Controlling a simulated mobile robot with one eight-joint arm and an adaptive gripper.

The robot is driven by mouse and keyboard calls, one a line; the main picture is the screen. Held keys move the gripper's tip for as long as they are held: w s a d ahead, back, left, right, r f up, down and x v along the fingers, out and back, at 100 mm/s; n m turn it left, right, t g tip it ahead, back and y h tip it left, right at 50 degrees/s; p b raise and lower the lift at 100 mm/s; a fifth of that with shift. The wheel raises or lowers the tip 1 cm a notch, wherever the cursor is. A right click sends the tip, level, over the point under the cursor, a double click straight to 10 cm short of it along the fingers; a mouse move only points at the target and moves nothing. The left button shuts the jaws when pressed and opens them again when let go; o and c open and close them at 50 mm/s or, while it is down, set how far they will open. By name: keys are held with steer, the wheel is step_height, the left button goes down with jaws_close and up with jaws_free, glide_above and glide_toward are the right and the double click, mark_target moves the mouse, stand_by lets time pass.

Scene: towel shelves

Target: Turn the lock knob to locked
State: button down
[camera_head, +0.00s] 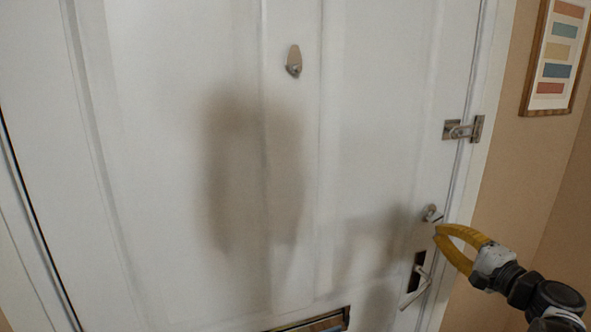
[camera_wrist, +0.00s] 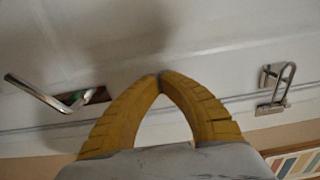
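The lock knob (camera_head: 432,213) is a small metal fitting near the right edge of the white door (camera_head: 180,200), above the lever handle (camera_head: 416,280). How the knob is turned is too small to tell. My gripper (camera_head: 437,235) has yellow fingers. In the head view its tips appear just below the knob; I cannot tell whether they touch it. In the wrist view the fingertips (camera_wrist: 161,77) meet with nothing visible between them. The knob is not visible there, perhaps hidden behind the fingers. The lever handle (camera_wrist: 50,98) shows at the left of that view.
A metal door latch (camera_head: 463,129) sits above the knob; it is at the right of the wrist view (camera_wrist: 276,88). A round-ended metal fitting (camera_head: 293,62) is high on the door, a letter slot (camera_head: 318,322) low. A framed picture (camera_head: 553,55) hangs on the right wall.

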steer(key=shift+x, duration=2.05)
steer(key=shift+w+d+r, duration=0.15)
steer(key=shift+d+r, duration=0.05)
steer(key=shift+d, duration=0.3)
steer(key=shift+r, duration=0.5)
steer(key=shift+a, duration=0.25)
steer(key=shift+d, duration=0.1)
steer(key=v, duration=0.6)
